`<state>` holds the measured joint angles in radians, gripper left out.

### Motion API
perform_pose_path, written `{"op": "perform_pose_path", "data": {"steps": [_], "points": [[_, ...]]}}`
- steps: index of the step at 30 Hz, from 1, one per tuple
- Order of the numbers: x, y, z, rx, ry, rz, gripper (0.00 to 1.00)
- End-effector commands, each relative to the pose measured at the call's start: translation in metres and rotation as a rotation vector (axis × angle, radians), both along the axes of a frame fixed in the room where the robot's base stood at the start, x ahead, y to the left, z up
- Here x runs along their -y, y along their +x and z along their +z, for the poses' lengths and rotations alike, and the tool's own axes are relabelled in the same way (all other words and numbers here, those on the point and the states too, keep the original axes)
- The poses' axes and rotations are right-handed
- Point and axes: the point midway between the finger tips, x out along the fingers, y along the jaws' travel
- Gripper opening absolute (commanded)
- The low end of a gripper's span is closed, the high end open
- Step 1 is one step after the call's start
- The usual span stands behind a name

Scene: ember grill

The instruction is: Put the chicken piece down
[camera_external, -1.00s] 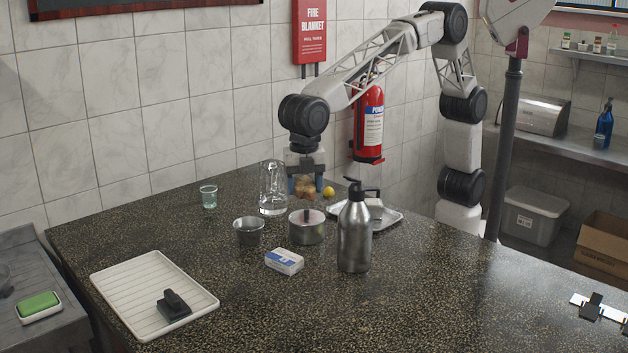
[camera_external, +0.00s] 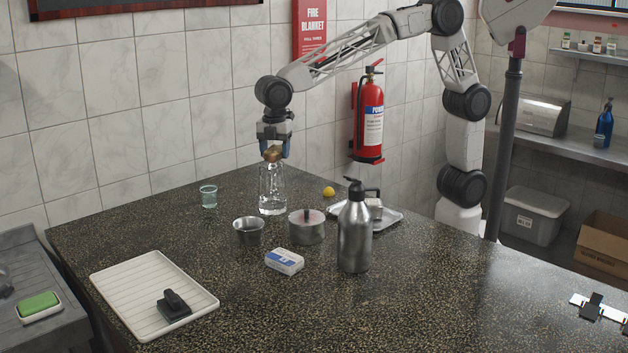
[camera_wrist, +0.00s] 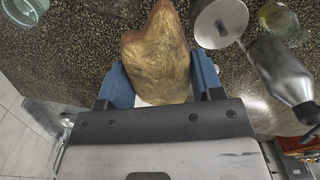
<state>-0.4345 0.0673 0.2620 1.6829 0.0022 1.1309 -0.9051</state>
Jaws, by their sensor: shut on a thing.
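The chicken piece (camera_wrist: 157,52) is golden brown and fills the upper middle of the wrist view. My gripper (camera_wrist: 160,80) is shut on it, with a blue finger on either side. In the external view my gripper (camera_external: 273,148) points down, and the chicken piece (camera_external: 272,155) shows as a small brown patch beneath it. It appears just above the mouth of the glass carafe (camera_external: 272,190). The carafe hides what is behind it, and I cannot tell whether the chicken is over or behind it.
A small glass (camera_external: 208,197), steel bowl (camera_external: 248,232), lidded pot (camera_external: 306,230), blue-white box (camera_external: 284,262) and steel bottle (camera_external: 354,235) stand on the speckled counter (camera_external: 230,310). A metal tray (camera_external: 390,217) and lemon (camera_external: 328,191) are to the right. A white ribbed tray (camera_external: 130,285) lies front left.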

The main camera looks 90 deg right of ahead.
Motion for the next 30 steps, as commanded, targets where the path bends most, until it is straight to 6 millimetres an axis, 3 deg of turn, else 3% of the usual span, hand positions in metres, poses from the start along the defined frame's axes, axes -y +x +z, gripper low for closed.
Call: {"op": "perform_pose_path", "data": {"steps": [3, 14, 30], "points": [[0.034, 0.005, 0.000, 0.000, 0.000, -0.054, 0.33], [0.129, 0.010, -0.001, -0.001, 0.000, -0.209, 0.33], [0.262, -0.006, -0.006, -0.001, 0.000, -0.439, 0.33]]}}
